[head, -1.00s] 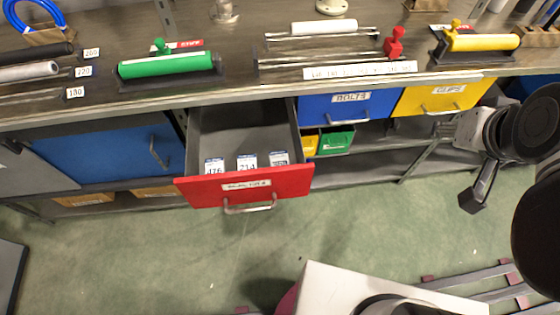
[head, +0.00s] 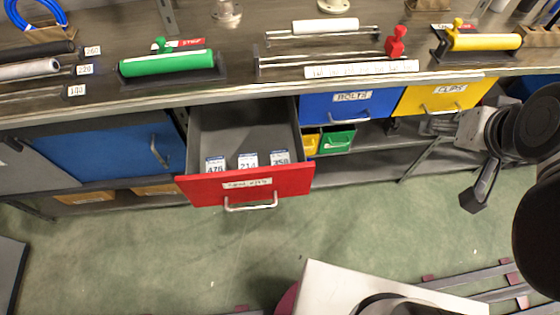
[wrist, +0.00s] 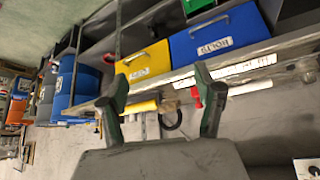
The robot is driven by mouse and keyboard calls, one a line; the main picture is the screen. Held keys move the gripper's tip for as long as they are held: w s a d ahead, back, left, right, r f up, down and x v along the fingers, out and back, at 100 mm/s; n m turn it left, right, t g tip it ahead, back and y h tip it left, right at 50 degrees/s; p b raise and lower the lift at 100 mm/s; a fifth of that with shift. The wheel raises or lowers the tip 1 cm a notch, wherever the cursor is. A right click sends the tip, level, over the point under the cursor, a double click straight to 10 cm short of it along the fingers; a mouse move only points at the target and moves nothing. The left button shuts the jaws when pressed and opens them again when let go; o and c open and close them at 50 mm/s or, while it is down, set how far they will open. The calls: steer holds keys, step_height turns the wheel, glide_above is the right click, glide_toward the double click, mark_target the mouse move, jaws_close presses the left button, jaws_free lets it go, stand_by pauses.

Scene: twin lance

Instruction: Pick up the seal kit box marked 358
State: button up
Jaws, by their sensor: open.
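The seal kit box marked 358 (head: 281,159) stands in the open red drawer (head: 246,187), at the right end of a row of small white-labelled boxes. The box marked 214 (head: 248,161) is in the middle, and a box that seems to read 478 (head: 215,165) is at the left. Only their upper parts show above the drawer front. My gripper (wrist: 160,106) is open and empty in the wrist view, its two dark fingers apart. In the head view my arm is at the right, well away from the drawer. The wrist view does not show the seal kit boxes.
The workbench edge (head: 100,107) overhangs the back of the drawer. A blue drawer (head: 350,104) and a yellow drawer (head: 443,97) are shut to the right. Green and yellow bins (head: 337,140) sit on the shelf below. The green floor in front is open.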

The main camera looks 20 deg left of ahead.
steer(key=n+g+y+b, duration=0.2)
steer(key=n+g+b, duration=0.45)
steer(key=n, duration=1.65)
glide_above(281, 159)
steer(key=p, duration=0.1)
steer(key=shift+g, duration=0.75)
step_height(281, 159, down, 20)
steer(key=shift+a+f, duration=0.15)
steer(key=shift+f+b, duration=0.95)
steer(key=shift+f, duration=1.8)
steer(key=shift+c, duration=0.4)
steer(key=c, duration=1.2)
